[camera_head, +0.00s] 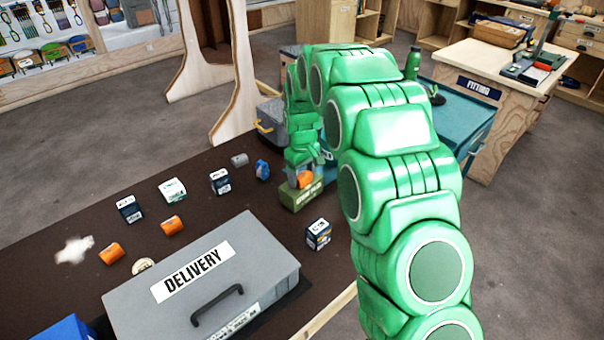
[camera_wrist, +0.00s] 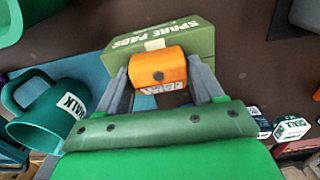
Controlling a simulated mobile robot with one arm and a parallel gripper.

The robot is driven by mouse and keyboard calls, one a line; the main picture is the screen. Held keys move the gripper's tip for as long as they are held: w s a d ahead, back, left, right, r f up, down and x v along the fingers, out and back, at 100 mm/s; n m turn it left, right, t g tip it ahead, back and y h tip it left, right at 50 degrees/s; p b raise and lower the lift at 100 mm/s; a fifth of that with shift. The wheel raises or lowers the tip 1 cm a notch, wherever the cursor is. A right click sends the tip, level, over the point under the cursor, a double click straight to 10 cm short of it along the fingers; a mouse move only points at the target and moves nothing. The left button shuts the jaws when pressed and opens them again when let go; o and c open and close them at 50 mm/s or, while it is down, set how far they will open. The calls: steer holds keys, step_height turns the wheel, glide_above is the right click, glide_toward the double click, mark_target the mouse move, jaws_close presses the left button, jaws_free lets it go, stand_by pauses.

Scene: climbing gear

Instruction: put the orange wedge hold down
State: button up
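The orange wedge hold (camera_wrist: 158,72) sits between the two fingers of my gripper (camera_wrist: 160,88) in the wrist view, and both fingers appear to touch its sides. In the head view, the orange wedge (camera_head: 304,179) shows at the tip of my gripper (camera_head: 305,172), by the green "SPARE PADS" box (camera_head: 299,196). In the wrist view this box (camera_wrist: 190,42) lies just beyond the wedge. I cannot tell whether the wedge touches the box.
Two more orange pieces, (camera_head: 172,225) and (camera_head: 111,253), lie on the dark table among several small boxes. A grey "DELIVERY" case (camera_head: 255,250) fills the table's front. A green chalk mug (camera_wrist: 45,112) shows left in the wrist view.

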mark_target(302, 173)
steer(key=o, duration=0.3)
steer(key=shift+r, duration=0.2)
step_height(302, 173, up, 11)
steer(key=s+d+r+m, duration=0.2)
steer(key=s+d+r, duration=0.4)
steer(key=s+d, duration=0.15)
steer(key=s+d+m, duration=0.2)
steer(key=s+d, duration=0.2)
steer(key=s, duration=0.9)
steer(key=s+d+r+m+g, duration=0.1)
steer(key=s+d, duration=0.3)
steer(key=s, duration=0.9)
steer(key=s+d+m, duration=0.4)
steer(key=s, duration=0.9)
steer(key=shift+s+d+r+g, duration=0.25)
steer(key=shift+s+d+g, duration=0.1)
steer(key=shift+g, duration=0.05)
